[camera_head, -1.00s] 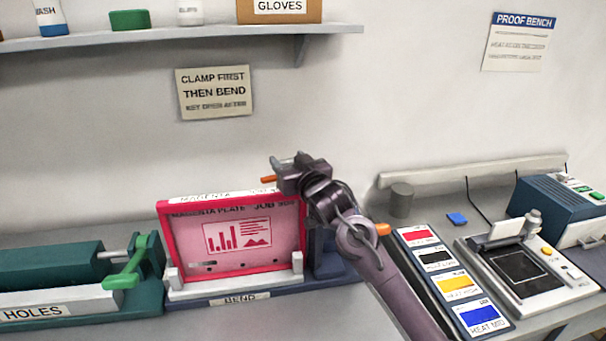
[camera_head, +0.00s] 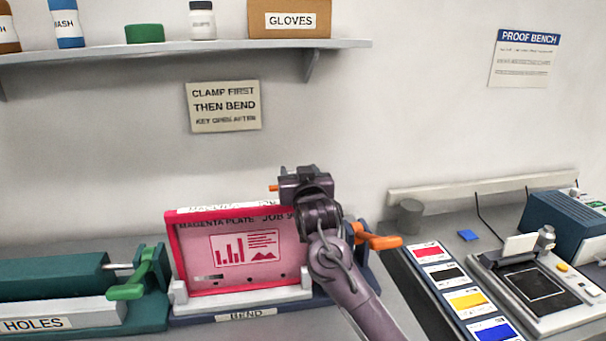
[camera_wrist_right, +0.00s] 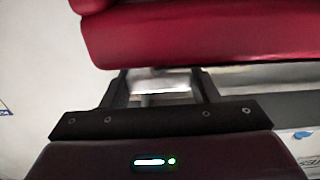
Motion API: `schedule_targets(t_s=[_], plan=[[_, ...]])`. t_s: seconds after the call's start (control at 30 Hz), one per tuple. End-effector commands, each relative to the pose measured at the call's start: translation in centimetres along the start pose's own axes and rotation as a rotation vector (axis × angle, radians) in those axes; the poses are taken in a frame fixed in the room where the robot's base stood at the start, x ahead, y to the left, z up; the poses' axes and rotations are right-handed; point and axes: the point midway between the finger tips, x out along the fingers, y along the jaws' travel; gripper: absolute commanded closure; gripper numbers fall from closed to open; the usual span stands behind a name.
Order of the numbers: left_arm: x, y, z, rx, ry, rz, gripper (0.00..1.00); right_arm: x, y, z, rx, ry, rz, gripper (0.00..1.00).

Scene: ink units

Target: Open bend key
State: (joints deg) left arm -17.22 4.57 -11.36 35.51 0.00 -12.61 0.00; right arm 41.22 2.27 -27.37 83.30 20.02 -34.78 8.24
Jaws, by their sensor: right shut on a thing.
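A magenta plate (camera_head: 240,240) stands upright on the blue BEND unit (camera_head: 246,315), between grey posts. An orange lever (camera_head: 378,241) sticks out at the unit's right side, its left part behind my right arm. My right gripper (camera_head: 303,172) is at the plate's upper right corner. A small orange tip (camera_head: 273,188) shows just left of it. In the right wrist view a red part (camera_wrist_right: 190,35) crosses in front of the fingertips (camera_wrist_right: 163,82). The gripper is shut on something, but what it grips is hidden. My left gripper is not in view.
The HOLES unit (camera_head: 60,310) with a green lever (camera_head: 140,275) stands left. Colour cards (camera_head: 466,300) and a proofing device (camera_head: 535,290) lie right. A shelf (camera_head: 180,50) runs above. A grey cylinder (camera_head: 411,215) stands behind the cards.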

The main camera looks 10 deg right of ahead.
Motion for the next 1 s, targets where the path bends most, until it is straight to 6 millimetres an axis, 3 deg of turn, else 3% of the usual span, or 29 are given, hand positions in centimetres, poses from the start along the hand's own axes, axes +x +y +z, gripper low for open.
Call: schedule_targets(t_s=[0.03,0.07,0.2,0.57,1.0], plan=[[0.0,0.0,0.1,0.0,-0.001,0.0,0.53,0.0,0.1,-0.3,0.002,0.005,0.001,0.86],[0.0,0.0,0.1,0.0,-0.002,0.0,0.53,0.0,0.1,-0.3,0.002,0.005,0.001,0.42],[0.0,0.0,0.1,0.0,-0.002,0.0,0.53,0.0,0.1,-0.2,0.002,0.004,0.001,0.24],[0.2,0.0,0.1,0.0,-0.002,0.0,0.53,-0.4,0.1,0.0,0.003,0.002,0.001,0.24],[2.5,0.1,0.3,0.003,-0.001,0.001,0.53,-6.5,0.0,0.1,0.003,0.003,0.0,0.24]])
